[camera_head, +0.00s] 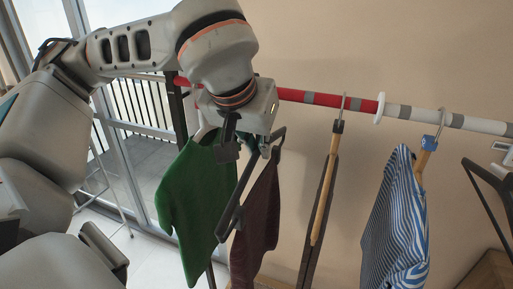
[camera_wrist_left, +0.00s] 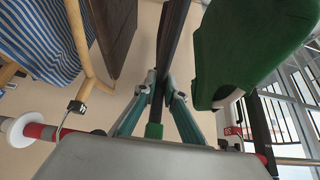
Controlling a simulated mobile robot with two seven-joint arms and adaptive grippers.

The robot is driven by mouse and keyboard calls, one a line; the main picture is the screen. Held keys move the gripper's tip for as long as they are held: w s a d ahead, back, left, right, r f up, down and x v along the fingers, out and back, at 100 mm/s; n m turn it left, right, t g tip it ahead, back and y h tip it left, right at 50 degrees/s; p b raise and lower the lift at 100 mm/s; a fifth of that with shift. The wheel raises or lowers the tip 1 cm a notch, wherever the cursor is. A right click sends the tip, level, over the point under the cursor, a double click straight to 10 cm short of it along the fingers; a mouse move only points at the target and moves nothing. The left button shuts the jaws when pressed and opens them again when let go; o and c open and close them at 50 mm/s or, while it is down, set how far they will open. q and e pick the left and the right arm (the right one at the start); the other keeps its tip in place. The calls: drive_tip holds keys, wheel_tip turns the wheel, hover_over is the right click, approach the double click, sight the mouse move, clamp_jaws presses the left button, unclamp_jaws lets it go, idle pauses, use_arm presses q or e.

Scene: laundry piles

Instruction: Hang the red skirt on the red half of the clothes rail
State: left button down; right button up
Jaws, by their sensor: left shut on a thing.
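The red skirt (camera_head: 258,222) is a dark maroon cloth hanging from a black hanger (camera_head: 240,195) in the head view. My left gripper (camera_head: 250,148) is just below and in front of the rail, shut on this hanger. In the left wrist view the fingers (camera_wrist_left: 157,86) close around a dark upright part, and the skirt shows as a dark strip (camera_wrist_left: 173,38). The red half (camera_head: 300,96) of the rail has grey bands and runs behind my gripper. I cannot tell whether the hanger's hook touches the rail. My right gripper is not in view.
A green garment (camera_head: 188,200) hangs close left of the skirt. A brown item on a wooden hanger (camera_head: 325,190) hangs to the right on the red half. A white disc (camera_head: 380,108) divides the rail. A blue-striped shirt (camera_head: 395,225) hangs on the white half (camera_head: 470,123).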

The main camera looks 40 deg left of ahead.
sight(272, 135)
use_arm(q)
drive_tip(key=shift+w+a, duration=0.2)
drive_tip(key=shift+w, duration=0.8)
drive_tip(key=shift+w+a, duration=0.15)
drive_tip(key=shift+w, duration=0.45)
drive_tip(key=shift+w+a+b, duration=0.15)
drive_tip(key=shift+w+a, duration=0.05)
drive_tip(key=shift+w, duration=0.7)
drive_tip(key=shift+w+a+b, duration=0.15)
drive_tip(key=shift+w+a, duration=0.05)
drive_tip(key=shift+w, duration=0.65)
drive_tip(key=shift+w+f, duration=0.15)
drive_tip(key=shift+w, duration=0.05)
drive_tip(key=shift+f+b, duration=0.6)
drive_tip(key=shift+f, duration=0.4)
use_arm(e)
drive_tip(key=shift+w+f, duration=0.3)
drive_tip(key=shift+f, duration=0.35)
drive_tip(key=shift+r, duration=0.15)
use_arm(q)
drive_tip(key=c, duration=2)
unclamp_jaws()
drive_tip(key=shift+s, duration=0.1)
